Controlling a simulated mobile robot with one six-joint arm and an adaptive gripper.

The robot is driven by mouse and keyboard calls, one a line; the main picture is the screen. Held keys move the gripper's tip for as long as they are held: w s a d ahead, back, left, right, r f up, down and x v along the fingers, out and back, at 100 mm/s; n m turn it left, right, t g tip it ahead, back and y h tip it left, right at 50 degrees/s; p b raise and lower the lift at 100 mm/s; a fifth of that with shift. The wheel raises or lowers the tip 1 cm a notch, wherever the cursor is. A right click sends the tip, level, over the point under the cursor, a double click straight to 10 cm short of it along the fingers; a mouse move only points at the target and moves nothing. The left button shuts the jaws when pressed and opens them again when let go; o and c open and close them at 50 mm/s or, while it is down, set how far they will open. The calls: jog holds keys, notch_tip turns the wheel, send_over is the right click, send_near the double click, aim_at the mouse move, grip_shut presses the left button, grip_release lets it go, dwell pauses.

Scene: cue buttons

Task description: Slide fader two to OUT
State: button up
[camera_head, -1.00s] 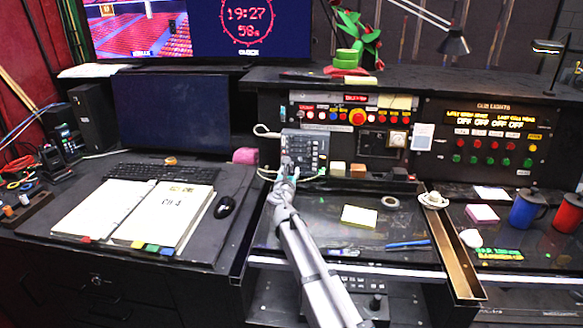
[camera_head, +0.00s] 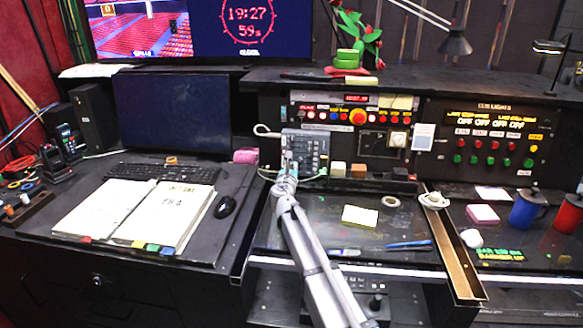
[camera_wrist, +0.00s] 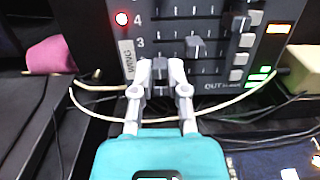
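A grey fader box (camera_head: 305,146) stands upright at the back of the desk. In the wrist view the fader box (camera_wrist: 215,70) shows printed numbers, including 4 and 3, and the word OUT at its lower right. Several dark fader caps sit at different heights. One cap (camera_wrist: 160,78) is low on the left, another (camera_wrist: 195,46) is near the middle, and a third (camera_wrist: 240,23) is higher at right. My gripper (camera_wrist: 162,68) has one finger on each side of the low left cap. I cannot tell whether the fingers press it. In the head view my gripper (camera_head: 289,168) is at the box's lower front.
Cables (camera_wrist: 215,108) run along the box's lower edge. A pink block (camera_wrist: 50,55) lies left of it and a cream block (camera_wrist: 303,62) right. A yellow note pad (camera_head: 360,216) and a tape roll (camera_head: 391,201) lie on the desk to the right.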

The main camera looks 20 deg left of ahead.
aim_at(310, 163)
grip_shut()
jog(key=shift+w+d, duration=0.25)
jog(key=shift+d, duration=0.8)
jog(key=shift+w+d, duration=0.3)
jog(key=shift+d, duration=0.7)
jog(key=shift+w+d, duration=0.25)
jog(key=shift+d, duration=0.8)
jog(key=o, duration=0.7)
grip_release()
jog(key=shift+o, duration=0.2)
jog(key=shift+s, duration=0.2)
jog(key=v, duration=1.1)
jog(key=shift+s, duration=0.35)
